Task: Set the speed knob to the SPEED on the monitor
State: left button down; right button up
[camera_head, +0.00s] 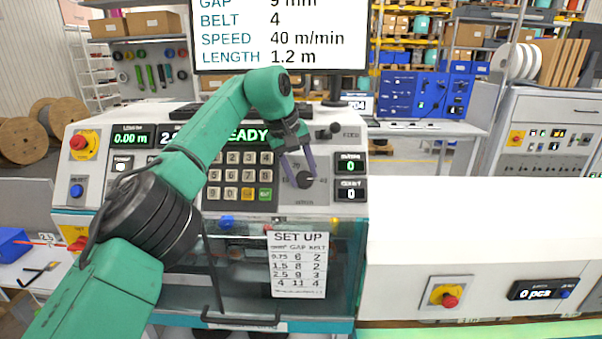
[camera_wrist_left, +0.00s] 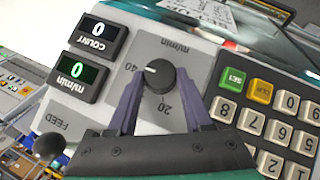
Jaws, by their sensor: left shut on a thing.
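The monitor (camera_head: 280,35) reads SPEED 40 m/min. The speed knob (camera_head: 305,181) is a round black dial on the sloped control panel, below and left of the m/min display. In the left wrist view the knob (camera_wrist_left: 162,76) has a white mark on its left side, facing the 40 label (camera_wrist_left: 131,67); the 20 label (camera_wrist_left: 163,107) also shows. My left gripper (camera_head: 299,177) reaches down to the panel with its purple fingers on either side of the knob. In the left wrist view the gripper (camera_wrist_left: 163,80) is shut on the knob. My right gripper is not in view.
A keypad (camera_head: 240,173) sits left of the knob, and the COUNT display (camera_head: 350,190) reads 0 at its right. A black FEED lever (camera_head: 328,132) stands above it. A SET UP sheet (camera_head: 298,264) hangs on the clear front below.

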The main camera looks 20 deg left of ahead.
pick_arm(q)
jog(key=shift+f, duration=0.1)
dwell(0.4)
jog(key=shift+c, duration=1.6)
grip_release()
